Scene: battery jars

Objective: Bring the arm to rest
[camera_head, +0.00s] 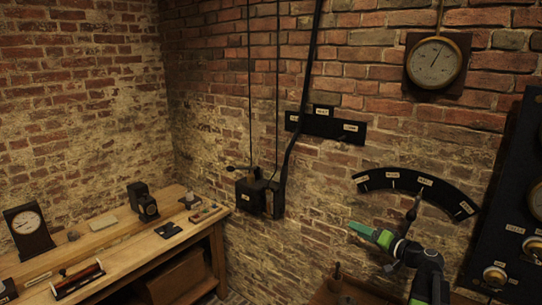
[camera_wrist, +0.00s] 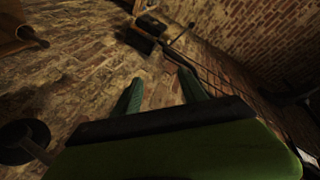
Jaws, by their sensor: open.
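My gripper (camera_head: 364,232) is at the lower right of the head view, at the end of my black and green arm. It points left, in front of the brick wall. In the wrist view my gripper (camera_wrist: 160,92) shows two green fingers set well apart, with nothing between them. Bricks and a dark box lie beyond the fingertips. The arm is raised above a brown wooden surface, and its lower part is cut off by the frame's bottom edge.
A black curved plate with labels (camera_head: 418,184) is on the wall close behind my arm. A black panel (camera_head: 518,210) stands at the right. A wall box (camera_head: 258,195) with a lever is left of my gripper. A workbench (camera_head: 130,258) holds several small items. A round gauge (camera_head: 436,63) hangs above.

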